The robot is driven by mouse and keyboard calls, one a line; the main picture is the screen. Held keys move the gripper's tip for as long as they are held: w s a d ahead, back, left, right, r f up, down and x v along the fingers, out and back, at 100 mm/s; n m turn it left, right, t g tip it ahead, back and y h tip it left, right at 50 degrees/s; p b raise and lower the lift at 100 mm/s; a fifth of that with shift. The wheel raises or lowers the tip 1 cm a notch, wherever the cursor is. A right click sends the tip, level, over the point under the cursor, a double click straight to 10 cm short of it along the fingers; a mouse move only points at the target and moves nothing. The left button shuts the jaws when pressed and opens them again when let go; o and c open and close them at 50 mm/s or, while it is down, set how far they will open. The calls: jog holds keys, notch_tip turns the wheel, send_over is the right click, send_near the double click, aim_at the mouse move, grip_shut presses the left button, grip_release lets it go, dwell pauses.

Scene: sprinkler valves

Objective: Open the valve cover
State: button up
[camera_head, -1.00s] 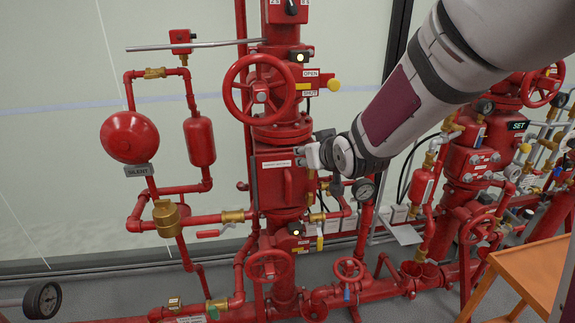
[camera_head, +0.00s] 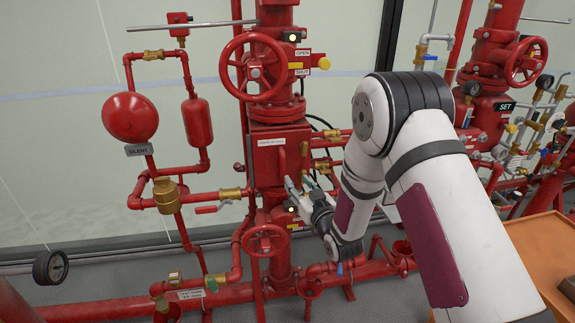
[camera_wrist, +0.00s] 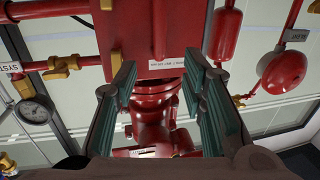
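The valve cover (camera_head: 264,167) is the front of a red box on the central red riser, with a white label near its top and an upright handle (camera_head: 283,160). It looks shut. In the wrist view the red box (camera_wrist: 122,38) fills the top middle. My gripper (camera_head: 299,182) is in front of the cover's lower right part. Its two green-padded fingers are apart. In the wrist view the open gripper (camera_wrist: 158,68) shows nothing held between its fingers. I cannot tell whether a fingertip touches the cover.
A red handwheel (camera_head: 252,68) is above the box and a smaller one (camera_head: 265,241) below it. A red bell (camera_head: 130,117) and pipes stand left. A second valve assembly (camera_head: 490,100) and an orange table (camera_head: 530,255) are at right.

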aim_at(284, 164)
jog(key=x, duration=1.3)
jog(key=shift+s, duration=0.1)
jog(key=shift+c, duration=0.6)
grip_shut()
